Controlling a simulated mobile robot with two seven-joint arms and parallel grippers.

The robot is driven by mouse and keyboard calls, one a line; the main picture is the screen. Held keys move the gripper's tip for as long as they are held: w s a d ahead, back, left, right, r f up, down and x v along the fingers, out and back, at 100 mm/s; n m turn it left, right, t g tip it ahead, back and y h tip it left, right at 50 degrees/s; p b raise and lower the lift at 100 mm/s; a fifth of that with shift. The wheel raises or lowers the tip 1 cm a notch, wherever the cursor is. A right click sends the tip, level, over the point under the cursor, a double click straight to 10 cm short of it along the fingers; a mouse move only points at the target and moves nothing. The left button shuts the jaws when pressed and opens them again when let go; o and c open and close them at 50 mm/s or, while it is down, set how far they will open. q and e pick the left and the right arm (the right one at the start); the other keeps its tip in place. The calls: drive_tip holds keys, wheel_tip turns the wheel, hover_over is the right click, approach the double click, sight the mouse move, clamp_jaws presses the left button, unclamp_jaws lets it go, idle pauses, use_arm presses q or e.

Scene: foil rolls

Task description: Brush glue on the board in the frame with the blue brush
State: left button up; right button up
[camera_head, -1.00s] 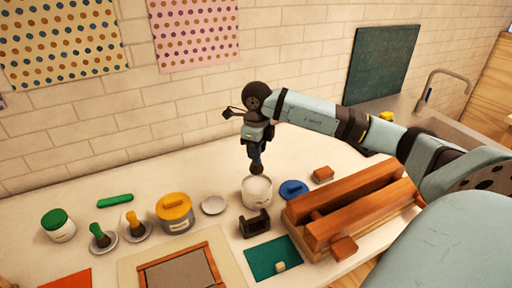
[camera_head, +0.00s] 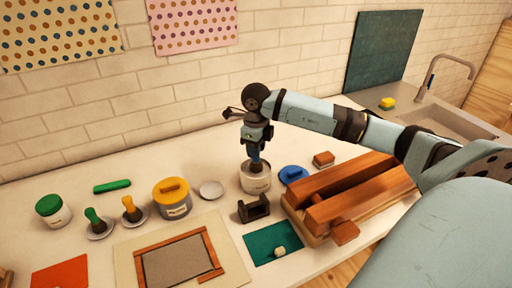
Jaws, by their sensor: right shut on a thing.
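My right gripper (camera_head: 258,140) is shut on the blue brush (camera_head: 256,153), which hangs upright below it. The brush's dark lower end is in the mouth of the open white glue pot (camera_head: 256,184); how deep it reaches is hidden. The blue lid (camera_head: 292,174) lies on the table just right of the pot. The grey board (camera_head: 175,262) lies flat inside a brown wooden frame (camera_head: 208,245) at the front, on a pale sheet. My left gripper is not in view.
A yellow-lidded pot (camera_head: 173,205), a small white dish (camera_head: 211,190) and green (camera_head: 94,217) and orange (camera_head: 130,207) brushes stand left of the glue pot. A black holder (camera_head: 254,209), green mat (camera_head: 262,250) and wooden press (camera_head: 350,195) lie nearer and right.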

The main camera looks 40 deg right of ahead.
drive_tip(key=shift+f+b, duration=0.5)
drive_tip(key=shift+f, duration=0.1)
idle(1.9)
drive_tip(key=shift+r, duration=0.1)
drive_tip(key=shift+r+p, duration=1.95)
drive_tip(key=shift+r, duration=1.5)
drive_tip(key=shift+a+n, duration=0.35)
drive_tip(key=shift+n, duration=0.05)
drive_tip(key=s+a+n+p, duration=0.2)
drive_tip(key=a+n, duration=0.8)
drive_tip(key=n, duration=0.5)
drive_tip(key=s+a+n+p, duration=0.3)
drive_tip(key=a+n, duration=0.8)
drive_tip(key=n, duration=0.4)
drive_tip(key=shift+s+f+n, duration=0.3)
